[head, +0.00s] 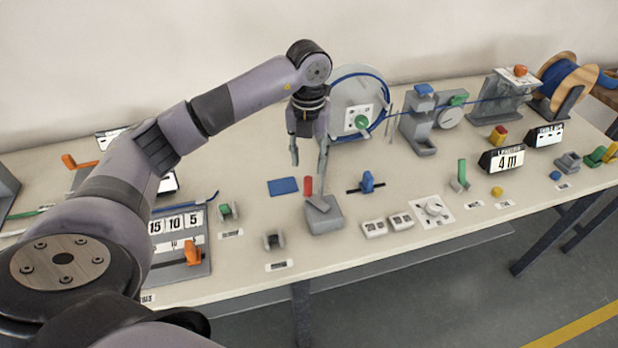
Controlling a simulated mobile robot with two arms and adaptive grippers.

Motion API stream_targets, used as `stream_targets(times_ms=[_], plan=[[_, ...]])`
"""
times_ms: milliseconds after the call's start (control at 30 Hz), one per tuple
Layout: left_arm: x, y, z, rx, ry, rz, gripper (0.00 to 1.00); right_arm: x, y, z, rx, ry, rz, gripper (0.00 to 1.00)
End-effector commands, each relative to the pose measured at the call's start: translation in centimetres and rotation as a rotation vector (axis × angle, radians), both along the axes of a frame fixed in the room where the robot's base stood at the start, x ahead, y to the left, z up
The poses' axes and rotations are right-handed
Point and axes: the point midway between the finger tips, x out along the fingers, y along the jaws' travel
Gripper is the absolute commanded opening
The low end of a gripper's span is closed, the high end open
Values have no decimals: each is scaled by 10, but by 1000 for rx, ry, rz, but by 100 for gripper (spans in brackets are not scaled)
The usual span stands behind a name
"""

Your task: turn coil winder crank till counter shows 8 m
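The coil winder is a pale upright disc (343,94) with blue cable around its rim, at the back middle of the table. A white plate with a green knob (361,122) sits on its face; I take this to be the crank. The counter (501,160), a black box right of the middle, reads 4 m. My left gripper (308,160) points down just left of the disc's front, its two fingers apart with nothing seen between them. It appears clear of the knob. My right gripper is not in view.
Blue cable runs right from the winder past a grey guide stand (418,128) to a wooden spool (566,75). A grey block (323,218) with a red upright piece stands below my gripper. A blue pad (283,187), white switches (374,228) and a dial plate (432,211) lie nearer the front edge.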

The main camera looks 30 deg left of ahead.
Motion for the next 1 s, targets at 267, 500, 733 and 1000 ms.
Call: stream_targets(times_ms=[267,500,733,1000], plan=[[-1,0,-54,-1,3,0,38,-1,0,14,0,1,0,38],[0,0,-78,-1,1,-1,38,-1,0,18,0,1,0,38],[0,0,-82,-1,0,-1,38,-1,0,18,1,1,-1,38],[0,0,-81,-2,-1,-1,26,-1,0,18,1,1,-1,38]])
